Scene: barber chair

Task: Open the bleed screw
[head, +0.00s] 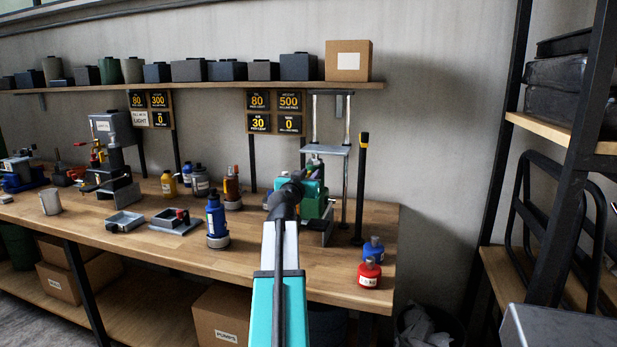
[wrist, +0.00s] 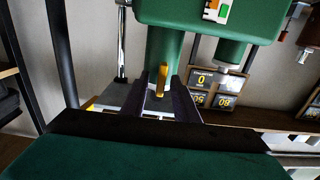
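A green hydraulic unit (head: 314,204) stands at the right part of the bench, partly hidden by my teal and white arm. In the wrist view, which looks upside down, its green body (wrist: 210,22) fills the top, with a green cylinder (wrist: 163,50) below. A small yellow, brass-like piece (wrist: 162,80) shows at the cylinder; it may be the bleed screw, but I cannot be sure. My gripper (wrist: 163,86) has its two dark fingers apart, one on each side of that piece. I see no clear contact. In the head view the fingertips are hidden.
A press frame with a grey plate (head: 326,149) and a black post (head: 361,190) stand close by the unit. A blue bottle (head: 217,218) is left of my arm; red (head: 369,274) and blue (head: 374,249) bottles are at the bench's right end. A shelf (head: 200,87) runs above.

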